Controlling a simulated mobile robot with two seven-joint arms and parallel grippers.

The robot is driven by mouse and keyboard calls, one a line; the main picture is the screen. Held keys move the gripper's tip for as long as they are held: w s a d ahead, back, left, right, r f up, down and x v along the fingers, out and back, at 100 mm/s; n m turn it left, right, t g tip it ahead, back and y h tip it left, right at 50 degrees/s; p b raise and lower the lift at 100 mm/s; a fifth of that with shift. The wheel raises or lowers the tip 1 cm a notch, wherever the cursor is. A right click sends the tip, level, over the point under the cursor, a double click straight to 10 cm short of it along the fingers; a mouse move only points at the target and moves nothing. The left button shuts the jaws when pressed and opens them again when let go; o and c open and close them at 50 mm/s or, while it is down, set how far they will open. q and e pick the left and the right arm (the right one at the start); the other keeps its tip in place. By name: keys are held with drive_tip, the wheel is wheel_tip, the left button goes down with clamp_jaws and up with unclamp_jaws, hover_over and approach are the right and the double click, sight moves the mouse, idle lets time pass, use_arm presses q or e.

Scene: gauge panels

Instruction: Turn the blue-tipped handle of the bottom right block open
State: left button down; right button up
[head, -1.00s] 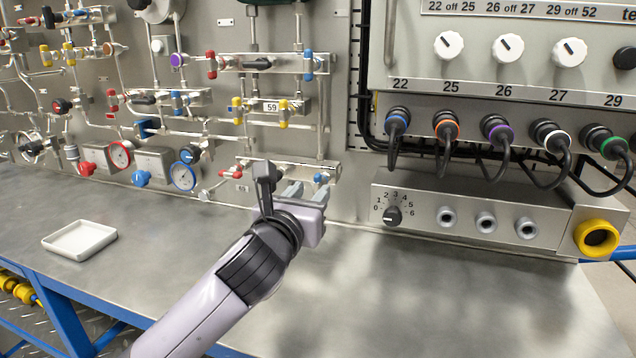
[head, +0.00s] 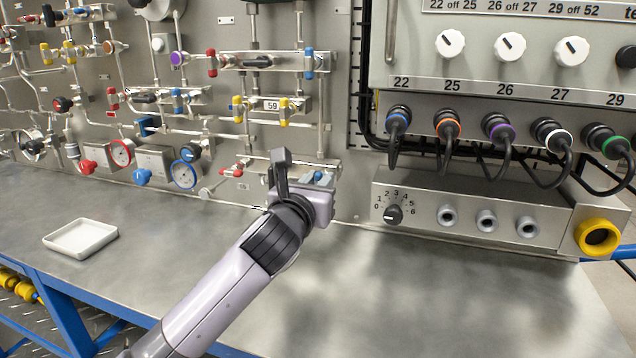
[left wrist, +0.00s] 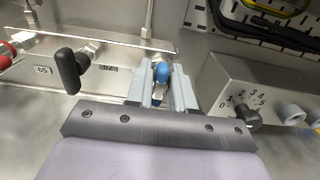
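The bottom right block (head: 258,165) is a metal bar low on the panel, partly hidden by my left gripper. Its blue-tipped handle (head: 318,176) shows just past the fingers. In the left wrist view the blue tip (left wrist: 161,72) sits between the two fingers, with a slim gap visible beside it. My left gripper (head: 316,181) is open around the handle; it also shows in the left wrist view (left wrist: 163,88). Contact with the handle cannot be made out. My right gripper is not in view.
A black handle (left wrist: 70,70) and a red-tipped one (head: 231,172) sit left on the same block. A grey socket box with a dial (head: 394,214) stands to the right. A white tray (head: 80,238) lies on the bench at left. The bench front is clear.

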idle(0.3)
use_arm(q)
drive_tip(key=shift+r+n+p, duration=0.1)
drive_tip(key=shift+n+p, duration=0.85)
drive_tip(key=shift+n, duration=0.05)
drive_tip(key=shift+n+p, duration=0.55)
drive_tip(key=shift+n, duration=0.35)
drive_tip(key=n+p, duration=0.1)
drive_tip(key=n, duration=0.1)
drive_tip(key=shift+a+n, duration=0.1)
drive_tip(key=shift+n, duration=0.2)
drive_tip(key=n+p, duration=0.1)
drive_tip(key=n, duration=0.1)
drive_tip(key=shift+n, duration=0.4)
drive_tip(key=n, duration=0.3)
drive_tip(key=n+p, duration=0.1)
drive_tip(key=shift+a+f, duration=0.1)
drive_tip(key=shift+f, duration=0.15)
drive_tip(key=n, duration=0.4)
drive_tip(key=shift+f+n, duration=0.1)
drive_tip(key=shift+n, duration=0.2)
